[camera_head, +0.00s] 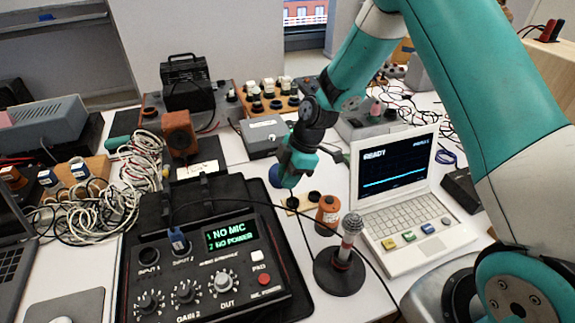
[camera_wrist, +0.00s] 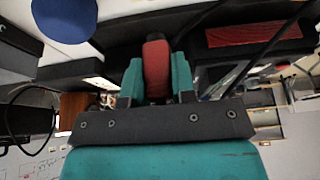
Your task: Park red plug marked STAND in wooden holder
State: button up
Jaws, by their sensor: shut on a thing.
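My gripper (camera_head: 292,168) is above the table, behind the right end of the black audio box. In the wrist view its teal fingers (camera_wrist: 155,80) are shut on a red plug (camera_wrist: 156,68). No marking on the plug can be read, and in the head view the plug is not clearly visible. A small light-wood block (camera_head: 292,203) with dark round tops sits on the table just below my gripper; it may be the wooden holder. Another wooden block (camera_head: 543,50) with red and black plugs stands at the far right.
The audio box (camera_head: 215,265) reads NO MIC and NO POWER, with a blue plug (camera_head: 178,241) in it. An orange object (camera_head: 328,213), a microphone on a round base (camera_head: 340,272) and a laptop (camera_head: 405,215) stand close on the right. Tangled cables (camera_head: 95,215) lie left.

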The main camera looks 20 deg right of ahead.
jog(key=shift+d+f+b, duration=0.4)
jog(key=shift+f+b, duration=0.15)
jog(key=shift+f, duration=0.25)
jog(key=shift+f+b, duration=1.65)
jog(key=shift+f, duration=0.7)
jog(key=shift+f, duration=0.2)
jog(key=o, duration=1)
jog(key=shift+d+r, duration=0.1)
